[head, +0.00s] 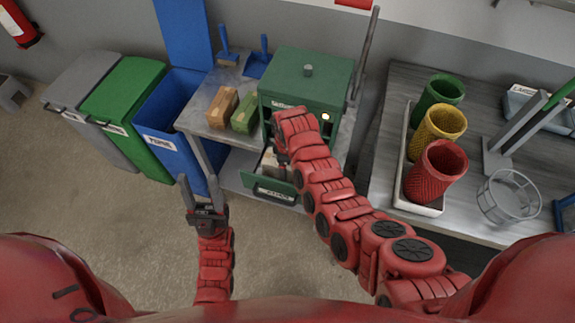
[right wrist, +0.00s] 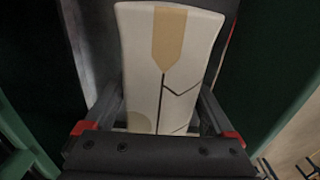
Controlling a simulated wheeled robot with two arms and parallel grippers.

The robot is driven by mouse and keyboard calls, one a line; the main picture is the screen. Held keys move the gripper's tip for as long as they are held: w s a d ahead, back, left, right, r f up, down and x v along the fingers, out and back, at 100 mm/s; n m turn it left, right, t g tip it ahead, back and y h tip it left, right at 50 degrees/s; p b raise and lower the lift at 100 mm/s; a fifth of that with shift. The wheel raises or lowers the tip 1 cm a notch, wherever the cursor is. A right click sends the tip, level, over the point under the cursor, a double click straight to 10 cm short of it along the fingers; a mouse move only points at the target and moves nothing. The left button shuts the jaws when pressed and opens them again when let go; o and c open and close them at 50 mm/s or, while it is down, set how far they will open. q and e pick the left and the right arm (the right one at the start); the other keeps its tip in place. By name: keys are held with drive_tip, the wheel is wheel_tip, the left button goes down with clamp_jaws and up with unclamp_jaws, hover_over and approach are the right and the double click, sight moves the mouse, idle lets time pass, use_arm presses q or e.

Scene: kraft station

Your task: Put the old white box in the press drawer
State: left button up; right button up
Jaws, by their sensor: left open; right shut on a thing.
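The white box (right wrist: 165,70), with a tan stripe and dark lines, is between the fingers of my right gripper (right wrist: 160,120). In the head view a pale part of the white box (head: 268,163) shows at the open press drawer (head: 274,190), under the green press (head: 308,85). My right gripper (head: 281,158) is shut on the box there, mostly hidden by its own arm. I cannot tell whether the box rests on the drawer floor. My left gripper (head: 202,190) is open and empty, over the floor left of the drawer.
A brown block (head: 222,106) and a green block (head: 245,112) lie on the press table, left of the press. Blue, green and grey bins stand further left. The right table (head: 388,130) carries a tray with green, yellow and red baskets and a clear wire basket (head: 508,197).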

drive_tip(key=o, duration=1.1)
drive_tip(key=shift+f, duration=0.1)
drive_tip(key=shift+r, duration=0.25)
drive_tip(key=shift+w+r, duration=0.1)
drive_tip(key=shift+r, duration=0.55)
wheel_tip(320, 180, up, 4)
drive_tip(key=shift+r+b, duration=0.25)
drive_tip(key=shift+b, duration=0.85)
wheel_tip(320, 180, up, 6)
drive_tip(key=p, duration=0.4)
drive_tip(key=shift+r, duration=0.1)
